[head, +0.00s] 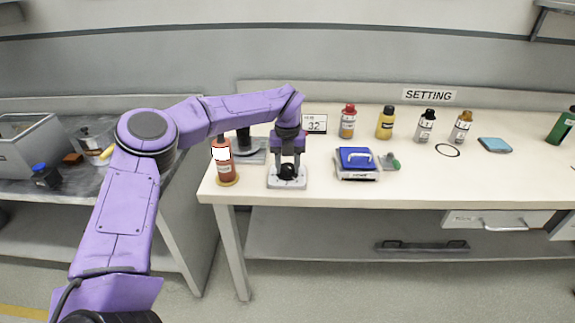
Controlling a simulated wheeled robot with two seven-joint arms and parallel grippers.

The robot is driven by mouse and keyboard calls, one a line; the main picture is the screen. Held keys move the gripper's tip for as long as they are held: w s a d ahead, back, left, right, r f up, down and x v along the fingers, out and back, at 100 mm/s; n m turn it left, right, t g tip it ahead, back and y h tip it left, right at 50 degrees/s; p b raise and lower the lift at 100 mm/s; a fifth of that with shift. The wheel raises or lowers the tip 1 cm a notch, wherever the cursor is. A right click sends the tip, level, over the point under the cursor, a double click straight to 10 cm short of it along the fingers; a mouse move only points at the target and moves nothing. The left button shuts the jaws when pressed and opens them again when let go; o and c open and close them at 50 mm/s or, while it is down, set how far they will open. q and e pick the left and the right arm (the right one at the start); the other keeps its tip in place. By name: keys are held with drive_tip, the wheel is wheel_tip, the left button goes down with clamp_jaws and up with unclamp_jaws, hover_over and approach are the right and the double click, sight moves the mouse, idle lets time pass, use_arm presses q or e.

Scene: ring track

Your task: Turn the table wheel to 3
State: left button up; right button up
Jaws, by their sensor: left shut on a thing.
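The table wheel, a small black knob (287,173) on a pale grey base (287,184), is near the front left of the white table. My left gripper (287,163) points down from above and is shut on the knob, hiding its upper part. Any numbers or pointer on the wheel are too small to read. A small white display (315,124) behind it seems to read 32. My right gripper is not in view.
An orange-red bottle (226,174) stands close left of the wheel. A blue-topped device (357,158) stands to the right, with several bottles behind, one being yellow (385,123). The table's front right (480,185) is clear.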

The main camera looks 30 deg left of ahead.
sight(288, 166)
use_arm(q)
drive_tip(key=shift+w+r, duration=0.1)
drive_tip(key=o, duration=1.1)
drive_tip(key=shift+c, duration=0.2)
wheel_tip(288, 166, up, 10)
drive_tip(key=shift+r, duration=0.25)
